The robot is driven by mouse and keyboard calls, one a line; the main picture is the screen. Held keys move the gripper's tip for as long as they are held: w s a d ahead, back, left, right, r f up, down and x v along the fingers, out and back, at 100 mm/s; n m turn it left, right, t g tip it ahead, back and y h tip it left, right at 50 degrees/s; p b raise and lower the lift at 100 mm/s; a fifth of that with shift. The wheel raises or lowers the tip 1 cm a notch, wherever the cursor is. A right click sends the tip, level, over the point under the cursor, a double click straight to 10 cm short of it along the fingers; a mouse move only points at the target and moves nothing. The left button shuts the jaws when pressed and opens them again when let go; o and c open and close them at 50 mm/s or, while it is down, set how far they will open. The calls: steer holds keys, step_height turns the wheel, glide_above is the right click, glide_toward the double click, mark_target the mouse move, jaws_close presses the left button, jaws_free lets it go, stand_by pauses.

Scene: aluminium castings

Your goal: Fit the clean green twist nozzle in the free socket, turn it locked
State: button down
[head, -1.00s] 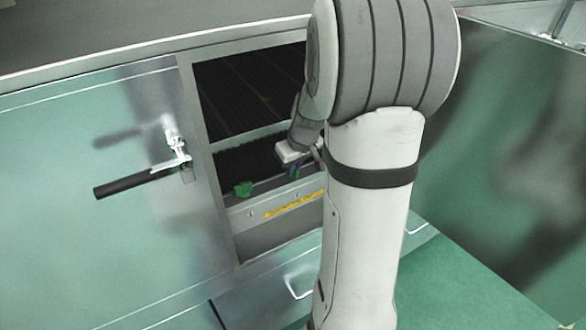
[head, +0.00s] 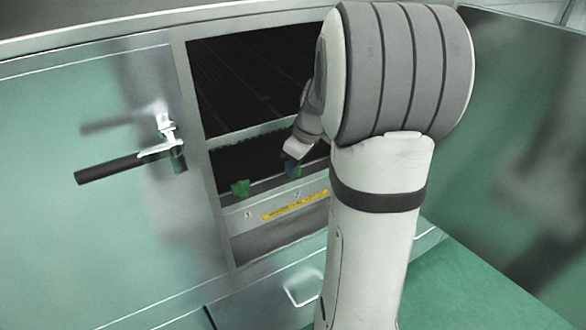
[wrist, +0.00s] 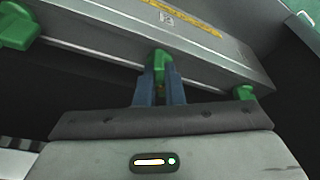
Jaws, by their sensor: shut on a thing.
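My gripper (wrist: 159,88) is shut on a green twist nozzle (wrist: 161,66), its two blue fingers on either side. The held nozzle is at the edge of a grey metal rail (wrist: 105,62); whether it is seated or turned in a socket cannot be told. A second green nozzle (wrist: 18,27) is on the rail at the left of the wrist view, and a third (wrist: 244,92) at the right. In the head view my gripper (head: 292,166) is at the rail inside the opening, partly dark, and one green nozzle (head: 240,188) stands left of it.
A metal frame (head: 204,150) surrounds the dark opening. A door with a black-handled latch (head: 120,168) is at its left. A yellow strip (head: 290,206) runs along the rail's front, and a label (wrist: 166,18) shows there. A looped handle (head: 303,290) is below.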

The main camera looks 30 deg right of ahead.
steer(key=shift+n, duration=0.3)
steer(key=shift+f+n+y+b, duration=0.15)
steer(key=shift+n+y+b, duration=0.15)
steer(key=shift+n+b, duration=0.6)
steer(key=n+g, duration=0.1)
steer(key=n, duration=0.2)
steer(key=shift+w+d+y+b, duration=0.1)
steer(key=shift+y+b, duration=0.2)
steer(key=shift+b, duration=0.05)
steer(key=shift+n, duration=0.7)
steer(key=n+g, duration=0.2)
steer(key=n, duration=0.3)
steer(key=shift+w, duration=0.1)
